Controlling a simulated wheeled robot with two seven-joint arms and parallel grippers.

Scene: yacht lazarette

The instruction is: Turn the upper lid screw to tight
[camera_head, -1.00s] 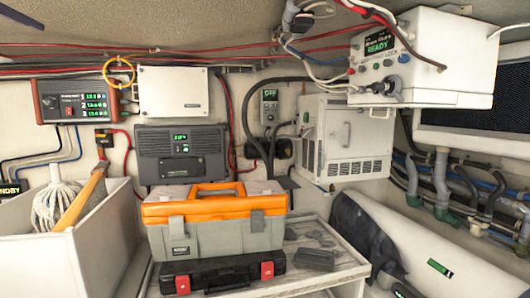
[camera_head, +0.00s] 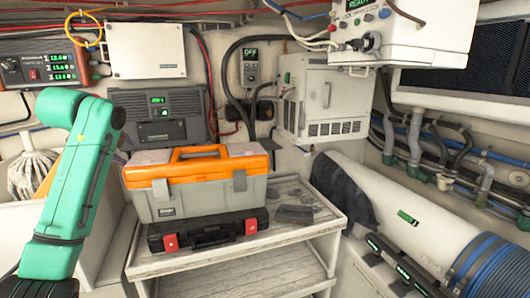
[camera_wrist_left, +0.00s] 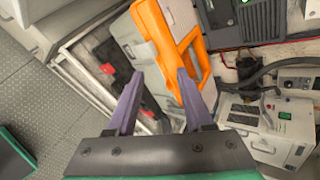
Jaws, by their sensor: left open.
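I cannot make out a lid screw in either view. A plain white wall box (camera_head: 146,51) with a flat front is at the upper left in the head view; any screws on it are too small to tell. The toolbox shows beyond the fingers. My right gripper is not in view.
A grey and orange toolbox (camera_head: 200,190) stands on a black case (camera_head: 208,232) on a white shelf unit (camera_head: 285,237). A white vented cabinet (camera_head: 322,95) is on the wall. A white control box (camera_head: 425,40) juts out at upper right. Cables run along the wall.

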